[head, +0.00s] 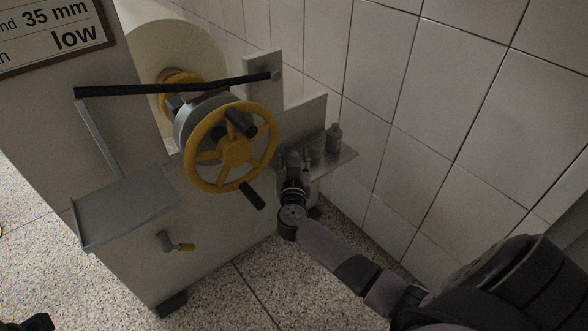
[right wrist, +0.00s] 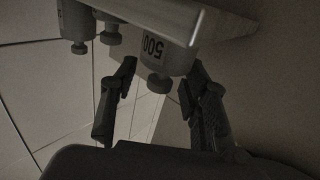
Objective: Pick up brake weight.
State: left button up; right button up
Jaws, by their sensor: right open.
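Grey weights stand on a small metal shelf (head: 342,160) on the right side of the machine. One knobbed weight (head: 334,138) stands apart near the shelf's right end; others are partly hidden by my right gripper (head: 294,165). The right wrist view shows the scene upside down. There a weight marked 500 (right wrist: 160,47) lies between the two spread fingers of my right gripper (right wrist: 160,76), with a gap on each side. The right gripper is open and holds nothing. A dark part at the head view's bottom left corner may be my left gripper (head: 27,323); its jaws cannot be made out.
Other weights (right wrist: 75,22) stand beside the 500 one in the wrist view. A yellow handwheel (head: 234,150) with dark handles is left of my right gripper. A black lever (head: 170,86) crosses above it. The tiled wall (head: 440,110) is close on the right.

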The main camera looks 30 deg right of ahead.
jog(key=shift+r, duration=0.1)
grip_shut()
dwell(0.5)
